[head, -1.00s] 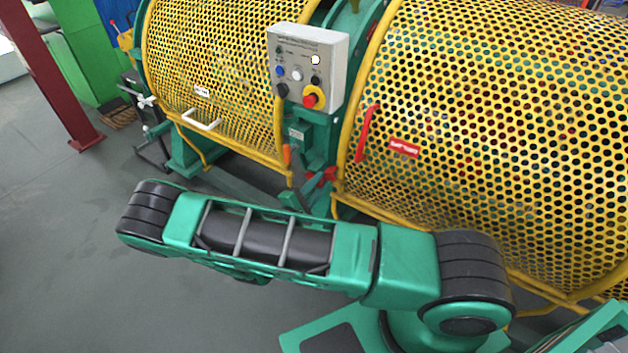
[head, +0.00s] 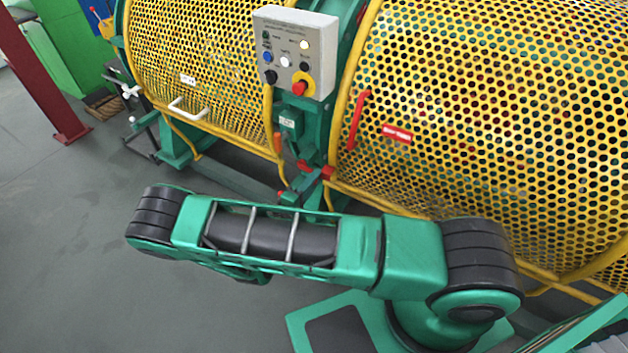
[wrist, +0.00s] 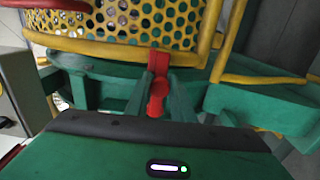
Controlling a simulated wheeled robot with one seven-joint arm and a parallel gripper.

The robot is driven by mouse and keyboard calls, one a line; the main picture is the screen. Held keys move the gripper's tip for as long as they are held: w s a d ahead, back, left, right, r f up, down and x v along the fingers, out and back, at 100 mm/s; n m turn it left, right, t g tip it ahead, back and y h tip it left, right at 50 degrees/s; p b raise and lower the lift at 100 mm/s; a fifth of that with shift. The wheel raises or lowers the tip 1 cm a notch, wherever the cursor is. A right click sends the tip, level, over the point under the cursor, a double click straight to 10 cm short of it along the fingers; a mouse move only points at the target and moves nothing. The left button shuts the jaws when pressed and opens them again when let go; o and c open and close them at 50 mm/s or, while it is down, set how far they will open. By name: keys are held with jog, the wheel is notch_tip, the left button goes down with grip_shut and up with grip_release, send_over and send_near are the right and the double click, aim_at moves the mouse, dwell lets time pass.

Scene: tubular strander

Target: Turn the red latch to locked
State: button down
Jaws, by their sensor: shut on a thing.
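The red latch (wrist: 157,88) shows in the wrist view as a short red lever below the yellow guard's lower edge. It runs almost straight up and down in that picture. My gripper (wrist: 160,92) has one finger on each side of it and is shut on it. The latch's lower end is partly hidden between the fingers and the gripper body. In the head view, a small red part (head: 328,172) shows at the lower left corner of the right guard, beside the green frame. My gripper cannot be made out clearly there. No locked marking can be read.
Yellow perforated guards (head: 490,110) fill the back. A grey control box (head: 296,52) with a red knob stands between them. A red handle (head: 358,118) and a red label (head: 397,134) are on the right guard. Grey floor (head: 70,240) is clear at left.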

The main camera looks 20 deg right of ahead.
jog(key=shift+s+d+f, duration=0.1)
jog(key=shift+s+f, duration=0.05)
jog(key=shift+f, duration=0.1)
jog(key=c, duration=1.5)
grip_release()
jog(key=shift+r, duration=0.1)
jog(key=v, duration=1)
jog(key=shift+s+a, duration=0.15)
jog(key=shift+a, duration=0.2)
